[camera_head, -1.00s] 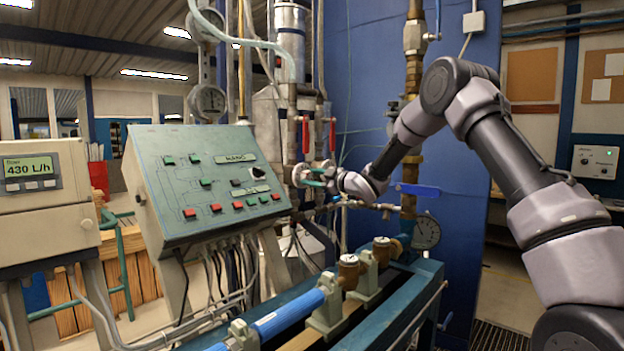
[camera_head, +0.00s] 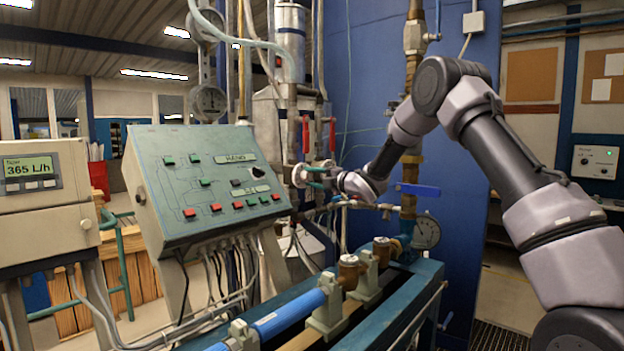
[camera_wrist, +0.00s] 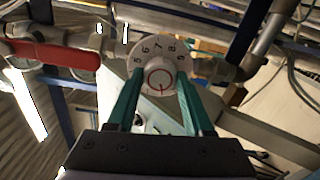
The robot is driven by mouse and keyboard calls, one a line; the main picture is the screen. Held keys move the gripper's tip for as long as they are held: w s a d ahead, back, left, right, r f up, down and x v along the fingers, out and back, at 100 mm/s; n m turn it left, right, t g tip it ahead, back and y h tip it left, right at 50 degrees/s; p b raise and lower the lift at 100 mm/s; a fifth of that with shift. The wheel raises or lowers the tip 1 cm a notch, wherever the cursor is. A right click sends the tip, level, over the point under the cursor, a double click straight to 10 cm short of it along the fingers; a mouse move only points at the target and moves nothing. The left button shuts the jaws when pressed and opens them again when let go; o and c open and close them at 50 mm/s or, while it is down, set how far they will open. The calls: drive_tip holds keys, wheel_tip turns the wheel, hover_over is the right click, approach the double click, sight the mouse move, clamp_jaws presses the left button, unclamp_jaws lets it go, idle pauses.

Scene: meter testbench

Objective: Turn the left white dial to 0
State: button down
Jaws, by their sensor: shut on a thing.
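A round white dial (camera_wrist: 160,52) with numerals around its face shows in the wrist view; 5, 6, 7 and 8 are readable along its upper part. Its raised centre knob (camera_wrist: 159,75) carries a red mark that points down in the picture. My gripper (camera_wrist: 160,82) has its two teal fingers shut on this knob, one on each side. The fingers hide the dial's lower sides, so the 0 cannot be seen. In the head view the dial (camera_head: 299,175) is seen edge-on, with my gripper (camera_head: 312,177) reaching it from the right.
A flow display (camera_head: 30,170) at the left reads 365 L/h. A sloped control panel (camera_head: 205,190) stands left of the dial. Red valve handles (camera_head: 305,135) rise close above it, one also in the wrist view (camera_wrist: 50,55).

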drive_tip(key=n, duration=0.5)
drive_tip(key=shift+f, duration=0.1)
drive_tip(key=shift+n, duration=0.3)
idle(0.4)
drive_tip(key=shift+c, duration=1.4)
unclamp_jaws()
drive_tip(key=v, duration=1)
drive_tip(key=shift+s+d, duration=0.25)
drive_tip(key=shift+d, duration=0.1)
